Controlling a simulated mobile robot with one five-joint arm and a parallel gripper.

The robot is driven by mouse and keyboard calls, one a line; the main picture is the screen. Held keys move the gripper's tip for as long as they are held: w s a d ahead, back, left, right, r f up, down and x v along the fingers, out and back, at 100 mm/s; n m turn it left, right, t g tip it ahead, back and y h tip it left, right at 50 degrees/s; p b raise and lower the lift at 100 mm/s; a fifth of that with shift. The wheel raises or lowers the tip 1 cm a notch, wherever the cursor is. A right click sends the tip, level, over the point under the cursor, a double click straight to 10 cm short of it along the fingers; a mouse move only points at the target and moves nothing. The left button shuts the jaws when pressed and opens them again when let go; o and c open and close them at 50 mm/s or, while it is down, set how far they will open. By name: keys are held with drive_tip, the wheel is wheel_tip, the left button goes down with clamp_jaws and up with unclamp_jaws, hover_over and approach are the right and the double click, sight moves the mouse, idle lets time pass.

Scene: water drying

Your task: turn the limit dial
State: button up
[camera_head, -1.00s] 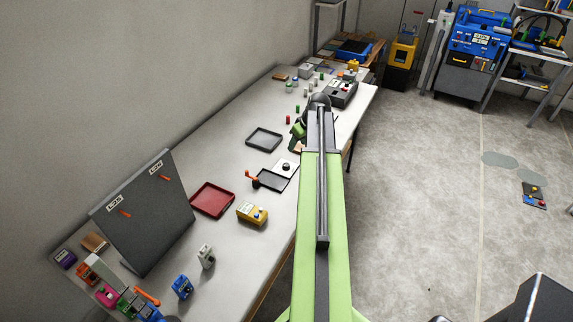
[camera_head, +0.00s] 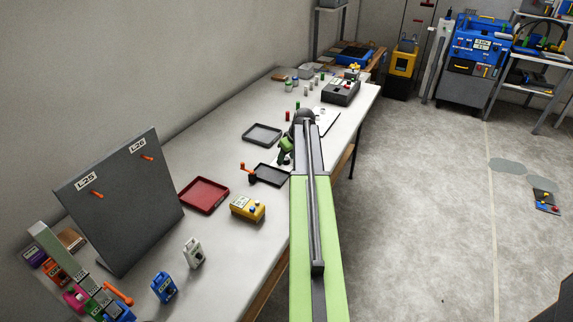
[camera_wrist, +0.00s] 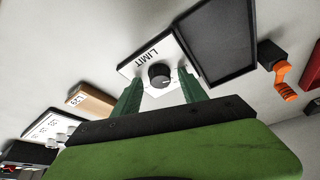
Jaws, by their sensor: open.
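The limit dial (camera_wrist: 161,74) is a round black knob on a white plate (camera_wrist: 132,67) marked LIMIT, seen in the wrist view. My gripper (camera_wrist: 159,79) is open, with one green finger to each side of the knob. The knob shows between the fingertips with space on both sides; I cannot tell whether the fingers touch it or how high they are. In the head view my gripper (camera_head: 285,150) is low over the table, and my arm and gripper hide the dial.
Beside the plate is a dark tray (camera_wrist: 222,38), and past it an orange crank (camera_wrist: 281,77). On the other side is a wooden block (camera_wrist: 80,99) labelled L29. A red tray (camera_head: 203,195), yellow box (camera_head: 247,208) and upright grey panel (camera_head: 118,205) stand nearer on the table.

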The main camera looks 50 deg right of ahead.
clamp_jaws()
idle(0.5)
drive_tip(key=m+h, duration=0.1)
drive_tip(key=m, duration=0.3)
drive_tip(key=shift+a+m+g+h, duration=0.2)
drive_tip(key=shift+m+g+h, duration=0.1)
drive_tip(key=shift+h, duration=0.1)
drive_tip(key=m+g+h, duration=0.1)
drive_tip(key=m, duration=0.3)
drive_tip(key=shift+w+m, duration=0.15)
drive_tip(key=shift+m, duration=0.15)
drive_tip(key=m, duration=0.2)
drive_tip(key=m+g+h, duration=0.1)
drive_tip(key=m, duration=0.1)
drive_tip(key=shift+w+m+g, duration=0.1)
drive_tip(key=shift+m+g, duration=1)
drive_tip(key=shift+m, duration=1.2)
drive_tip(key=shift+a, duration=0.1)
